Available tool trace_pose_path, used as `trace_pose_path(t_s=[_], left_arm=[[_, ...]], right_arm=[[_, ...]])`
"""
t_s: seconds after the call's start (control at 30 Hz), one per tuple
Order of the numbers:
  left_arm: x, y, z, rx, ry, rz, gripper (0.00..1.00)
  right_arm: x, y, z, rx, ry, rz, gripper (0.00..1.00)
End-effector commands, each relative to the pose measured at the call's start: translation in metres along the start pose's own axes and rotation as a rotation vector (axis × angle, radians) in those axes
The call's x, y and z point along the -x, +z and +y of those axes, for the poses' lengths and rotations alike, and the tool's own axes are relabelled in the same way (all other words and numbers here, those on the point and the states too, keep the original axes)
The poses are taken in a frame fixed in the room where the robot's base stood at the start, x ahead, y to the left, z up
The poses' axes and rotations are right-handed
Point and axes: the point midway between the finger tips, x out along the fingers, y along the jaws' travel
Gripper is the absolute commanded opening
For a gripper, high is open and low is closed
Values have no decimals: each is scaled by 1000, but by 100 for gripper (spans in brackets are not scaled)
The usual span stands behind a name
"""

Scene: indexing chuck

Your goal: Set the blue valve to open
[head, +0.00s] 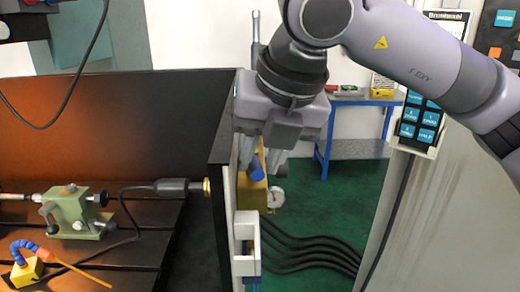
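The blue valve handle (257,174) shows just below my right gripper, in front of a yellow valve body (251,196) on the side of the machine. My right gripper (263,165) reaches down from above. Its two fingers are apart, one on each side of the upper part of the handle, and a strip of yellow shows between them. I cannot tell whether either finger touches the handle. The fingers and wrist hide the top of the valve. A round white gauge (277,197) sits just right of the valve body. My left gripper is not in view.
A dark machine wall (222,150) stands left of the valve, with a white bracket (246,245) below. Black hoses (310,248) run over the green floor. A green fixture (76,213) lies at left. A control panel (420,118) hangs at right, near my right arm.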

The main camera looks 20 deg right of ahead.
Motion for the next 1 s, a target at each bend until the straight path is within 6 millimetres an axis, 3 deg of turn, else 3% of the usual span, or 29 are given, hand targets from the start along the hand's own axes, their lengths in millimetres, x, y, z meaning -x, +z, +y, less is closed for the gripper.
trace_pose_path(t_s=[0.27, 0.37, 0.73, 1.0], left_arm=[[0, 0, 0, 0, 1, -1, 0], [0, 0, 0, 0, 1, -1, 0], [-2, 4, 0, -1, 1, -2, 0], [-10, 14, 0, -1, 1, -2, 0]], right_arm=[[-2, 0, 0, 0, 0, 0, 31], [-2, 0, 0, 0, 0, 0, 0], [-3, 0, -2, 27, 13, 7, 0], [-4, 2, -10, 162, 72, 36, 0]])
